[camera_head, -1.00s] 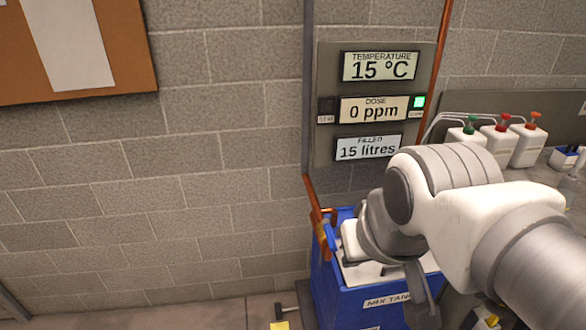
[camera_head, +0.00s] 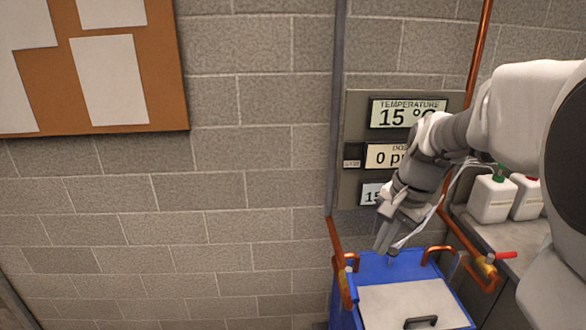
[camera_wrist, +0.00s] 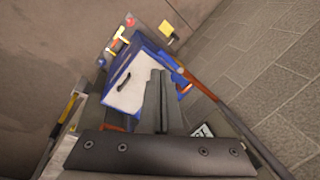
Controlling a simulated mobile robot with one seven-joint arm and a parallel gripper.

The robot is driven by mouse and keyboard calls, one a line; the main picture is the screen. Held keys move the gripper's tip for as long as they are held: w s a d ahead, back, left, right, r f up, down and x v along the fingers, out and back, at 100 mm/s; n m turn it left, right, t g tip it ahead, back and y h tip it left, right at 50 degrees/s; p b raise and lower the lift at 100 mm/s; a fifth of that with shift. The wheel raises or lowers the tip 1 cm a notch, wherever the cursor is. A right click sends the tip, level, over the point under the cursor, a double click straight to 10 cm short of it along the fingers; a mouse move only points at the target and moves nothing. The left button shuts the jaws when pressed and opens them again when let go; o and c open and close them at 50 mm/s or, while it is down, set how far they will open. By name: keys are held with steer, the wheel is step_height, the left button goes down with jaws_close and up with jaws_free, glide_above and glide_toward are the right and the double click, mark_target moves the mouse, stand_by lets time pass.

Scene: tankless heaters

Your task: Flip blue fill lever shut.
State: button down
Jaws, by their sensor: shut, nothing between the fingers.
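A small blue lever (camera_head: 352,260) shows at the copper pipe on the tank's left rear corner; its exact angle is hard to make out. The blue mix tank (camera_head: 390,265) has a pale lid with a dark handle and also shows in the wrist view (camera_wrist: 148,52). My gripper (camera_head: 383,246) is shut and empty, pointing down above the tank's rear edge, right of the blue lever and apart from it. In the wrist view its closed fingers (camera_wrist: 160,78) reach over the tank. The wall panel (camera_head: 350,185) reads 15 °C; my arm partly covers its lower displays.
A red lever (camera_head: 505,254) sits on a brass valve at the right. Copper pipes (camera_head: 437,249) bend over the tank's rear edge. White bottles (camera_head: 492,198) stand on a shelf at right.

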mark_target(353, 287)
steer(key=w+d+f+m+g+y+p, duration=0.1)
steer(key=w+d+f+m, duration=0.6)
steer(key=w+d+f, duration=0.2)
step_height(353, 287, down, 3)
steer(key=shift+d+r+m+g+y+p, duration=0.1)
steer(key=shift+d+m+g+y+p, duration=0.1)
steer(key=shift+m+g+y+p, duration=0.15)
steer(key=a+f, duration=0.7)
steer(key=f, duration=0.3)
steer(key=shift+w+f+p, duration=0.15)
steer(key=shift+p, duration=0.2)
